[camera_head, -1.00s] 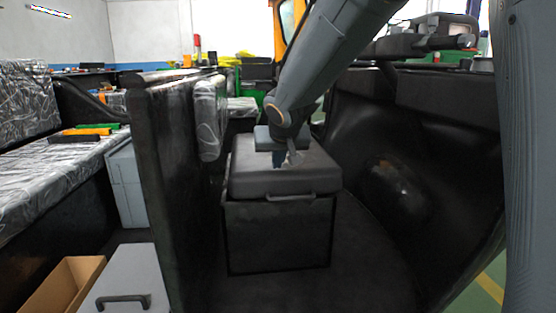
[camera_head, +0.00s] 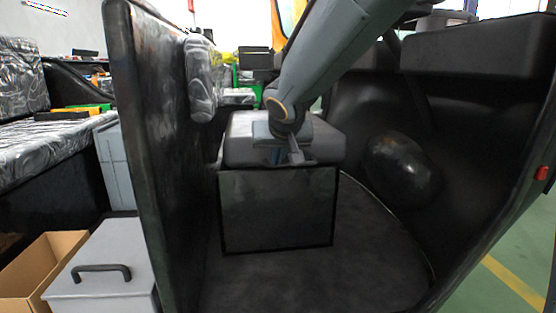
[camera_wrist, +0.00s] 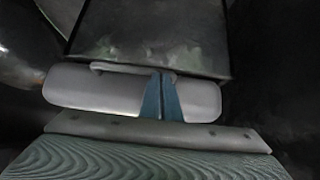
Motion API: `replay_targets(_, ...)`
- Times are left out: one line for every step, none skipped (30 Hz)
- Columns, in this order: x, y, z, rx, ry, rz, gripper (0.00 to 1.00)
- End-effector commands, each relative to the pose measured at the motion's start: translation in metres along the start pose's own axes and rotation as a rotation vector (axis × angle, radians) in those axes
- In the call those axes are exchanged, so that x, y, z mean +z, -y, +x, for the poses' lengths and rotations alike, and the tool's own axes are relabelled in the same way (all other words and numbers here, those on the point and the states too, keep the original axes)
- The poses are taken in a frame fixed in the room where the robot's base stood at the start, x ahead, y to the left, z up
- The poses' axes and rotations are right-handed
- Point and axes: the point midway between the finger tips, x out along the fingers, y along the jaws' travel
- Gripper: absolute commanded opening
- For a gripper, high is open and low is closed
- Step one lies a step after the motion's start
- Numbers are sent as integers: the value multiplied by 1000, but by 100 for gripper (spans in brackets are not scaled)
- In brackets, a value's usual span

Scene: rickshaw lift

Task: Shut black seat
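The black seat (camera_head: 240,147) is a dark grey cushion lid on a black box (camera_head: 277,210) in the middle of the head view. The lid looks down on the box, with no clear gap at the front. The wrist view shows the cushion (camera_wrist: 85,90) and a bar handle (camera_wrist: 110,67) along its edge by the box front. My gripper (camera_wrist: 161,78) has its blue fingers together over the cushion, tips close to the handle. I cannot tell whether they touch it. In the head view my wrist covers part of the cushion.
A tall black panel (camera_head: 160,150) stands close at left and a curved black wall (camera_head: 400,170) at right. A grey lidded box (camera_head: 105,260) and an open cardboard box (camera_head: 40,265) are at lower left. Bare dark floor (camera_head: 310,285) lies before the seat.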

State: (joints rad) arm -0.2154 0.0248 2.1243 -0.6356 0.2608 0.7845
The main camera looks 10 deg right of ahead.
Motion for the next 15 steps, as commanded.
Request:
replay_targets(28,-3,16,13,52,-3,0)
replay_targets(29,-3,17,14,53,-2,0)
replay_targets(30,-4,18,14,54,-2,0)
replay_targets(30,-4,19,15,56,-2,0)
replay_targets(30,-4,20,15,56,-2,0)
replay_targets(31,-4,21,15,58,-1,0)
replay_targets(31,-4,22,16,58,-1,0)
replay_targets(31,-4,23,16,59,-1,0)
replay_targets(32,-5,24,16,60,0,0)
replay_targets(32,-5,25,16,61,0,0)
replay_targets(32,-5,26,16,62,0,0)
replay_targets(32,-5,28,16,63,0,0)
replay_targets(32,-5,29,16,63,0,0)
replay_targets(33,-5,30,16,64,0,0)
replay_targets(33,-5,31,16,66,0,0)
